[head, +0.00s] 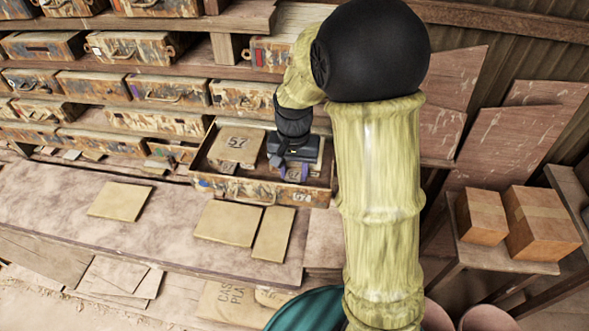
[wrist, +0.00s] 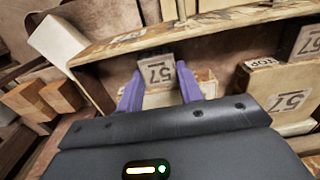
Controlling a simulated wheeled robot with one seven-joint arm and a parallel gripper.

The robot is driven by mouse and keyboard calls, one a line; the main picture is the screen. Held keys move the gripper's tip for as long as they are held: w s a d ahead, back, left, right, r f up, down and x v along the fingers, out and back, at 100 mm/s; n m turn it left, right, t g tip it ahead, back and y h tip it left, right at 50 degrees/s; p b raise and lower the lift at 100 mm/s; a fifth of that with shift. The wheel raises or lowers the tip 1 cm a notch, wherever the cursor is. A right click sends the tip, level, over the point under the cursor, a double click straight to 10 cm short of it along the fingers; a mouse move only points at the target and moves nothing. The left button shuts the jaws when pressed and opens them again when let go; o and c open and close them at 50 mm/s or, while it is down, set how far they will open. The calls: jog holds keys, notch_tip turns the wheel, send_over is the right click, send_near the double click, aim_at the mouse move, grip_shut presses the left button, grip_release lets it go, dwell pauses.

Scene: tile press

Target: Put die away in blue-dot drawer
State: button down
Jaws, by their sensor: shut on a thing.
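The drawer (head: 232,193) is pulled open, with a blue dot at the left of its front and a 57 label at the right. My gripper (head: 291,172) points down into its right part. In the wrist view, the purple fingers of my gripper (wrist: 159,92) are shut on a small pale die (wrist: 157,72) marked 57. The die also shows in the head view (head: 293,174), partly hidden by my gripper. It is within the drawer's walls, close to the front; I cannot tell whether it touches the drawer floor.
A larger block (head: 236,143) marked 57 and a smaller block (head: 228,168) lie in the drawer's left part. Shut drawers surround it. Flat tan boards (head: 227,222) lie on the bench (head: 160,217) in front. Cardboard boxes (head: 540,222) stand at right.

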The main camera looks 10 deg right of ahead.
jog(key=c, duration=0.9)
grip_release()
jog(key=shift+o, duration=0.2)
notch_tip(320, 180, up, 17)
jog(key=b, duration=0.3)
jog(key=shift+r, duration=0.2)
